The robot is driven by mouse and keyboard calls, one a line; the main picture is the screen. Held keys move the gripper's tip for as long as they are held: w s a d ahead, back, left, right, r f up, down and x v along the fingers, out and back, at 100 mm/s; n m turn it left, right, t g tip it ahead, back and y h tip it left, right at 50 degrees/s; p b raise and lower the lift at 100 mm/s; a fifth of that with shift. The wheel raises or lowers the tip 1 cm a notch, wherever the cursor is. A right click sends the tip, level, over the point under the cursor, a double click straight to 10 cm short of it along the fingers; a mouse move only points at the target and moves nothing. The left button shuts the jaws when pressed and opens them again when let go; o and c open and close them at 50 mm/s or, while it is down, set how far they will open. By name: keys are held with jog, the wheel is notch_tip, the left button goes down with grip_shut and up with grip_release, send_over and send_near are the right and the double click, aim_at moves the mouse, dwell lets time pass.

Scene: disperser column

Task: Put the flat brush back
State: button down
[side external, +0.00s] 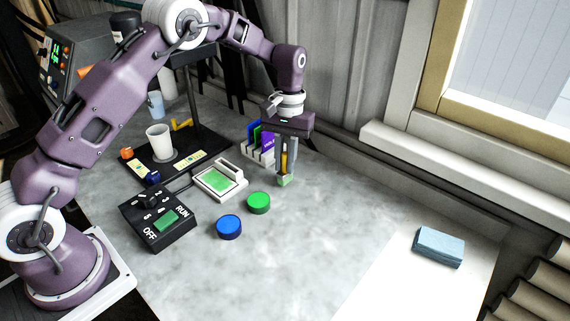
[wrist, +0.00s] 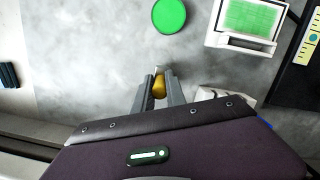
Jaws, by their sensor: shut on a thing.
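My gripper (side external: 286,160) points straight down at the back of the grey table, beside the slotted white rack. It is shut on the flat brush (side external: 284,163), whose yellow-orange handle shows upright between the fingers. The handle also shows between my fingertips (wrist: 160,85) in the wrist view, as a yellow end (wrist: 159,88). A pale green piece (side external: 285,181) is at the lower end, just under the fingers; I cannot tell whether it is part of the brush or a separate holder. The bristles are not clearly visible.
The rack (side external: 258,158) with blue, green and purple pieces stands close left of my gripper. A green-topped device (side external: 220,181), a green disc (side external: 258,203), a blue disc (side external: 228,227) and a RUN/OFF box (side external: 158,218) lie nearer. A blue stack (side external: 438,247) is at right. The table's middle right is clear.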

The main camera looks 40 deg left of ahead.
jog(key=shift+f, duration=0.35)
jog(key=c, duration=1.4)
grip_release()
jog(key=shift+f, duration=0.1)
jog(key=shift+o, duration=0.2)
